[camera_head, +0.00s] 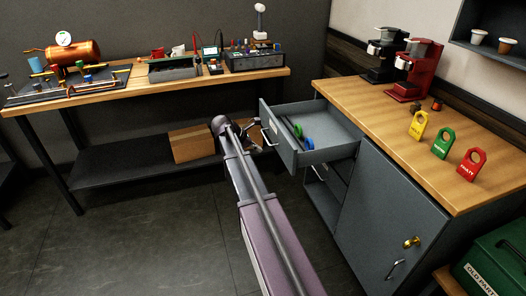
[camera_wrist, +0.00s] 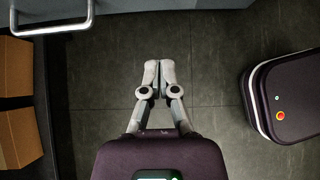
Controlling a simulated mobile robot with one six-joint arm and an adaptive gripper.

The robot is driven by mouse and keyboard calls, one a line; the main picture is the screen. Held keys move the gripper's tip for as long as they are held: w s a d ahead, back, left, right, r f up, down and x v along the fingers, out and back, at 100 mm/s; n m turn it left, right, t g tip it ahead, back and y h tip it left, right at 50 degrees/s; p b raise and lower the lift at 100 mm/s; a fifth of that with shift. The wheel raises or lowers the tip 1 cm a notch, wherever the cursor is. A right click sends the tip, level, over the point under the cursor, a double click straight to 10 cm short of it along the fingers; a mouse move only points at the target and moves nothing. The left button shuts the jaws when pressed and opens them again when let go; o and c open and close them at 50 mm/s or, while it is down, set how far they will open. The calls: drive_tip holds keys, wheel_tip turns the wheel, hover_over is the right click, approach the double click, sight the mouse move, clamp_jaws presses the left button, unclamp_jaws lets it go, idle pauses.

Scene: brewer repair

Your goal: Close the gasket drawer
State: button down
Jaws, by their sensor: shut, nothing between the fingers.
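The gasket drawer (camera_head: 275,137) is pulled out from the wooden-topped cabinet, with its grey front facing left. Blue and green round items (camera_head: 303,138) lie inside it. My gripper (camera_wrist: 159,66) is shut and empty, its fingertips together over the dark floor in the wrist view. A metal handle (camera_wrist: 52,30) on a grey panel shows at the top left of that view, apart from the fingers. In the head view my arm reaches up to just left of the drawer front, and the fingers are hard to make out there.
The cabinet door (camera_head: 385,220) below is shut. Yellow, green and red tags (camera_head: 440,143) and two coffee machines (camera_head: 412,72) are on the counter. A workbench (camera_head: 120,88) with tools stands at the back; cardboard boxes (camera_head: 192,143) sit on its lower shelf. The left floor is clear.

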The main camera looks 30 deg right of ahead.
sight(287, 159)
drive_tip(key=shift+d+r+b+x, duration=0.35)
drive_tip(key=shift+b+x, duration=0.7)
drive_tip(key=shift+x, duration=1)
drive_tip(key=shift+d+r+b+x, duration=0.3)
drive_tip(key=shift+b+x, duration=0.75)
drive_tip(key=shift+x, duration=0.95)
drive_tip(key=shift+d+r+b+x, duration=0.35)
drive_tip(key=shift+b+x, duration=0.7)
drive_tip(key=shift+x, duration=1)
drive_tip(key=shift+s, duration=0.2)
